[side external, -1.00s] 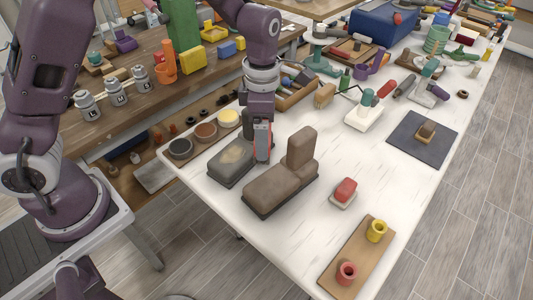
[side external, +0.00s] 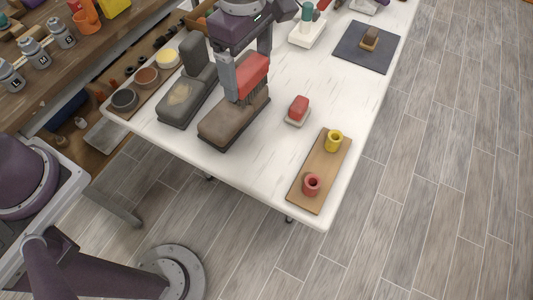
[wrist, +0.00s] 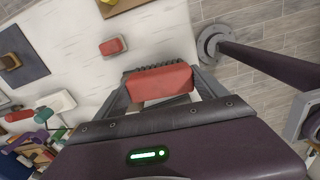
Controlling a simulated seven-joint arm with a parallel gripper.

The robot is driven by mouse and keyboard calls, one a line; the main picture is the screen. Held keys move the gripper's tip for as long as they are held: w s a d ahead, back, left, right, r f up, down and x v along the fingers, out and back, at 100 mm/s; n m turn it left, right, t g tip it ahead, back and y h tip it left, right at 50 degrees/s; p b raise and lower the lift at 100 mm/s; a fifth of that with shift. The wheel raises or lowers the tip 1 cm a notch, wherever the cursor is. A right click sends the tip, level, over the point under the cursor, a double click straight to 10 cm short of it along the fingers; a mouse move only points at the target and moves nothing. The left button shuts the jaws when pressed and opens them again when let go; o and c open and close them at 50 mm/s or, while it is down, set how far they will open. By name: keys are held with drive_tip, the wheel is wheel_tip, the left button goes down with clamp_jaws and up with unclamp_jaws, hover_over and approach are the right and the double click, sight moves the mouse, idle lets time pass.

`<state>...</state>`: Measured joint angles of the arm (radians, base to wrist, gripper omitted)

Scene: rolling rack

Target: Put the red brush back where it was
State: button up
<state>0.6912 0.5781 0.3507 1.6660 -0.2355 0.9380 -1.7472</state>
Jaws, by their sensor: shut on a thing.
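My gripper (side external: 240,80) is shut on the red brush (side external: 253,70), which has a red back and dark bristles pointing down. The brush is over the brown boot-shaped block (side external: 222,128), and I cannot tell whether the bristles touch it. My gripper hides part of that block. In the wrist view the red brush (wrist: 160,82) sits between the fingers, with its bristles along the far side. The grey boot-shaped block (side external: 183,101), with a pale patch on it, stands to the left.
A red block (side external: 299,105) on a small pale base lies to the right. A wooden board (side external: 318,175) holds a yellow and a red cup near the table corner. Round tins (side external: 146,76) line the left edge. A dark mat (side external: 365,50) lies farther back. White table between them is clear.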

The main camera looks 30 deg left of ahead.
drive_tip(key=s+d+m, duration=0.2)
drive_tip(key=d+m, duration=0.2)
drive_tip(key=d, duration=0.1)
wheel_tip(320, 180, down, 19)
drive_tip(key=shift+w+a+r, duration=0.1)
drive_tip(key=shift+r, duration=0.1)
drive_tip(key=shift+f, duration=0.15)
drive_tip(key=o, duration=1.4)
drive_tip(key=shift+c, duration=0.2)
wheel_tip(320, 180, up, 12)
drive_tip(key=shift+r, duration=0.2)
drive_tip(key=shift+a+r, duration=0.1)
